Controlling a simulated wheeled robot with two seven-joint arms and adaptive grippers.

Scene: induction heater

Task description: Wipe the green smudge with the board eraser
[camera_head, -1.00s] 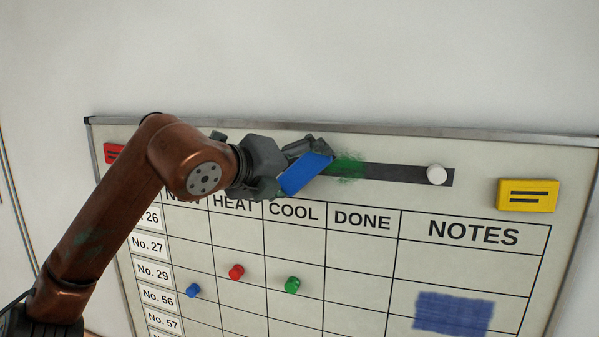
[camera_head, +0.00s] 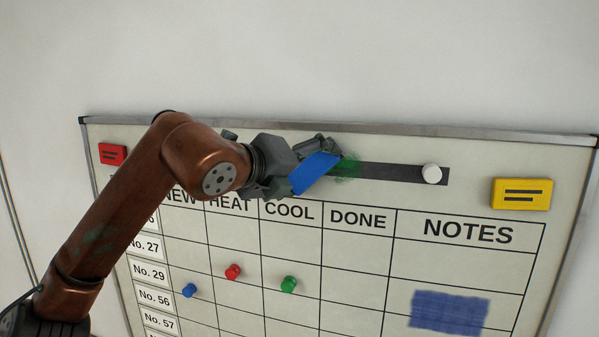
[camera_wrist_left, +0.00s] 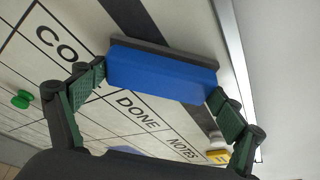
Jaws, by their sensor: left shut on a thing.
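My left gripper (camera_head: 300,168) is shut on the board eraser (camera_head: 316,173), a blue block with a dark grey pad. In the left wrist view the eraser (camera_wrist_left: 162,75) sits between the two green-padded fingers (camera_wrist_left: 160,95), its pad side toward the board. The green smudge (camera_head: 347,168) shows just right of the eraser, over the left part of a dark strip. Part of it may be hidden behind the eraser and gripper. I cannot tell for certain whether the pad touches the board. My right gripper is not in view.
The whiteboard (camera_head: 470,270) has a printed table and a blue smudge (camera_head: 449,312) under NOTES. A white round knob (camera_head: 432,174) sits on the dark strip (camera_head: 390,174). A yellow block (camera_head: 521,194), a red block (camera_head: 112,154) and red, blue and green magnets are on the board.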

